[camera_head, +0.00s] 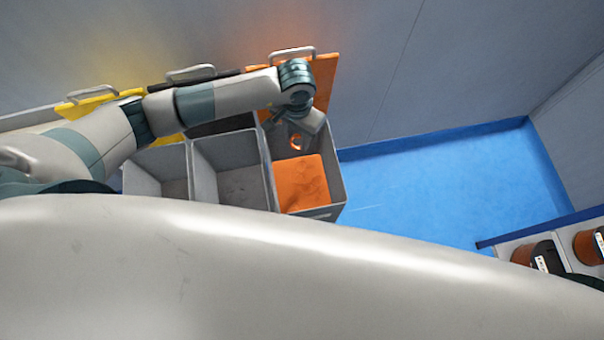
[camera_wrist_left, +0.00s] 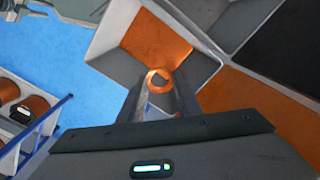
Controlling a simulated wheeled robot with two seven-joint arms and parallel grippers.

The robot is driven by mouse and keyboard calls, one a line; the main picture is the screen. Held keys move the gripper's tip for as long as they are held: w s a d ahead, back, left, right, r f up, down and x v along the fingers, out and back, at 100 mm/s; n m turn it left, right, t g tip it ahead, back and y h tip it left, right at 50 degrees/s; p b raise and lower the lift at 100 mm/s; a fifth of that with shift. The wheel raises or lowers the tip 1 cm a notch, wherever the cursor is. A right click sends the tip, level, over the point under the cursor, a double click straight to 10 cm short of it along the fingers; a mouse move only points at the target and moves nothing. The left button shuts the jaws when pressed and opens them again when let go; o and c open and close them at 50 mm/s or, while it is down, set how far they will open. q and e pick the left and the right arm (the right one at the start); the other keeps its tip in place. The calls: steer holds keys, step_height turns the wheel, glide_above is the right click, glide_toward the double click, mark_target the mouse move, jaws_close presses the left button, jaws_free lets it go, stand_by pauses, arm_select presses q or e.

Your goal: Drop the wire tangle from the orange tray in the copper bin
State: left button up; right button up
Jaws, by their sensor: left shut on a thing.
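My left gripper (camera_head: 298,140) is shut on the wire tangle (camera_head: 295,143), a small copper-coloured loop. It holds the tangle above the bin with the orange floor, the copper bin (camera_head: 336,180), at the right end of a row of grey bins. In the left wrist view the tangle (camera_wrist_left: 158,84) shows between the fingertips (camera_wrist_left: 160,98), with the copper bin's orange floor (camera_wrist_left: 152,42) beyond it. The orange tray is not clearly in view. My right gripper is not in view.
Two more grey bins (camera_head: 195,170) stand to the left. Behind the row are tilted lids with handles: yellow (camera_head: 95,104), black and orange (camera_head: 325,75). The blue floor (camera_head: 440,190) to the right is clear. Copper spools (camera_head: 535,254) sit on a rack at the lower right.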

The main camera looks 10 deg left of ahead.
arm_select(q)
steer(key=shift+f, duration=0.45)
steer(key=shift+f+b, duration=1.15)
steer(key=shift+f, duration=1.4)
steer(key=o, duration=1.1)
steer(key=shift+r, duration=0.2)
